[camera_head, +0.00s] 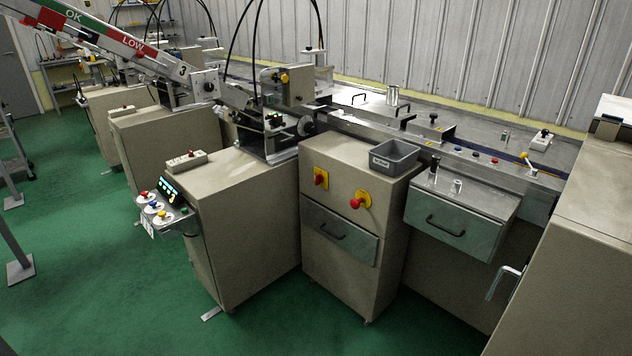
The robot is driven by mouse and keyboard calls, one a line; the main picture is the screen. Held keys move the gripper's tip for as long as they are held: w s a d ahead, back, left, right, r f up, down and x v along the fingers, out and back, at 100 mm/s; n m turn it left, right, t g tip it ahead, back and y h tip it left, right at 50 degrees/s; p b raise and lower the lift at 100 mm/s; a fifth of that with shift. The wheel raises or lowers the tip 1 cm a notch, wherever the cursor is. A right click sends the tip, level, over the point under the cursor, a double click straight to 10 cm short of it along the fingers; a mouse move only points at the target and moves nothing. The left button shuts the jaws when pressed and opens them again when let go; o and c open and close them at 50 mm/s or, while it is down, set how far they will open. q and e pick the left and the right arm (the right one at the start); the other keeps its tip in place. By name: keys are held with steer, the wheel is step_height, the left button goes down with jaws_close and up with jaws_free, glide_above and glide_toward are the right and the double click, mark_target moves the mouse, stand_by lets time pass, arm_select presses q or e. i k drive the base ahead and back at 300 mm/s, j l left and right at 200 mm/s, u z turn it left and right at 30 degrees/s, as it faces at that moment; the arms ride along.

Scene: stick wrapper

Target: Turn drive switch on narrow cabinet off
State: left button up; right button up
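A narrow beige cabinet (325,255) stands on the floor near the middle, in front of the machine line. Its front carries two red rotary switches on yellow plates, a left switch (320,179) and a slightly lower right switch (358,201). Their labels are too small to read, so I cannot tell which is the drive switch or how each is turned. A metal drawer (340,231) with a dark handle sits below them and looks closed. Neither of my grippers is in view.
A grey bin (394,158) sits on the cabinet top. A wider cabinet (245,225) with a button panel (165,208) stands to the left. A metal drawer (462,220) and a large beige cabinet (575,270) with a protruding handle are at right. Green floor (110,290) is open in front.

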mark_target(319, 179)
steer(key=u, duration=0.6)
steer(key=i+u, duration=0.1)
steer(key=u, duration=1.75)
steer(key=l+u, duration=0.15)
steer(key=u, duration=1.1)
steer(key=l+u, duration=0.15)
steer(key=u, duration=0.45)
steer(key=l+u, duration=0.1)
steer(key=u, duration=0.55)
steer(key=k+l+u, duration=0.15)
steer(key=u, duration=0.35)
steer(key=k+l+u, duration=0.1)
steer(key=u, duration=0.35)
steer(key=k+z, duration=0.25)
steer(key=k, duration=0.25)
steer(key=k+l+z, duration=0.15)
steer(key=k+z, duration=0.15)
steer(key=k, duration=0.15)
steer(key=k+z, duration=0.1)
steer(key=z, duration=0.35)
steer(key=k+z, duration=0.1)
steer(key=z, duration=0.35)
steer(key=k+l+z, duration=0.1)
steer(key=z, duration=0.35)
steer(key=l+z, duration=0.1)
steer(key=z, duration=0.35)
steer(key=k+l+z, duration=0.15)
steer(key=z, duration=1.75)
